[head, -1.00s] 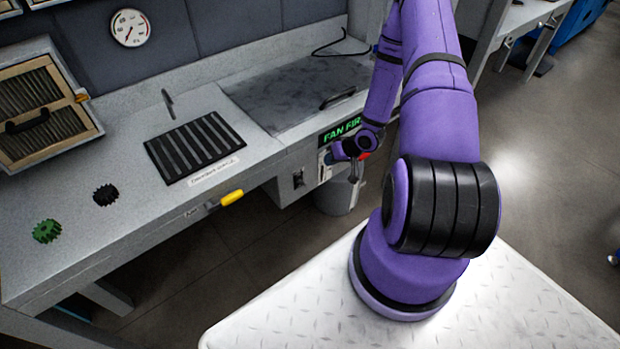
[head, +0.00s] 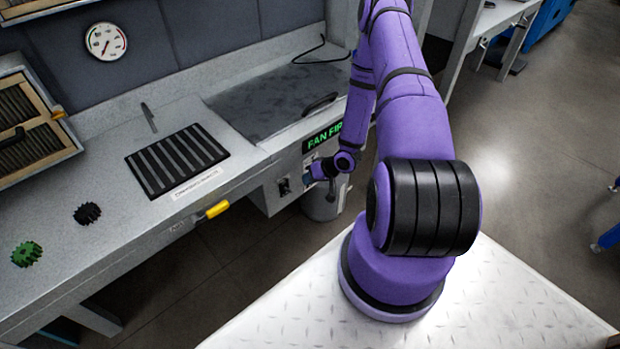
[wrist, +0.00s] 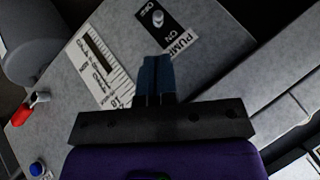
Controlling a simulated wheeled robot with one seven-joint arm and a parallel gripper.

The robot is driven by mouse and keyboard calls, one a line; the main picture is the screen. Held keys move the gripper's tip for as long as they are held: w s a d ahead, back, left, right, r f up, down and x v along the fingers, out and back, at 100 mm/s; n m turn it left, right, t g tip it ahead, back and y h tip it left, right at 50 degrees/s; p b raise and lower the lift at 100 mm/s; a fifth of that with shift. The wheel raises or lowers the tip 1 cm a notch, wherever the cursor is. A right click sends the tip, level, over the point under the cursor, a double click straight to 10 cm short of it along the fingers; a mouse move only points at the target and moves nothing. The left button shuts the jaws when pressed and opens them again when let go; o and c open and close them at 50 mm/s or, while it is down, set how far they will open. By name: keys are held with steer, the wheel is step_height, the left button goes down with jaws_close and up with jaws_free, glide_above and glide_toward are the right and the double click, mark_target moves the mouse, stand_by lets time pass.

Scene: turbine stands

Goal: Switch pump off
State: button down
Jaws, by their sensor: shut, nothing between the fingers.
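The pump switch (wrist: 157,17) is a small toggle on a black plate in the wrist view, with a white label reading PUMP beside it and ON at its near end. Its lever position is hard to tell. My gripper (wrist: 157,62) has its blue fingers together and empty, pointing at the panel just short of the switch plate; contact cannot be told. In the head view my gripper (head: 318,172) is at the front panel below the bench, right of a small switch plate (head: 284,187).
A green FAN FIRST sign (head: 322,137) is above my gripper. A slider scale (wrist: 98,62), a red-handled lever (wrist: 30,108) and a blue button (wrist: 37,168) are on the same panel. A grey bin (head: 325,205) stands below. A yellow handle (head: 217,209) juts from the bench front.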

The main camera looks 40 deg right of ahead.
steer(key=x, duration=0.6)
steer(key=shift+w+a+f, duration=0.15)
steer(key=shift+w+f, duration=0.1)
steer(key=shift+f, duration=0.05)
steer(key=shift+s+f+n+t, duration=0.3)
steer(key=shift+s+f+t, duration=0.15)
steer(key=shift+t, duration=0.45)
steer(key=shift+s+f+n+t+y, duration=0.25)
steer(key=shift+f+n+t+y, duration=0.15)
steer(key=shift+f+t, duration=0.65)
steer(key=shift+s+f+n+t+y, duration=0.2)
steer(key=shift+f+n+t+y, duration=0.25)
steer(key=shift+t, duration=1)
steer(key=shift+s, duration=0.15)
steer(key=v, duration=1)
steer(key=shift+s, duration=0.25)
steer(key=shift+r, duration=0.1)
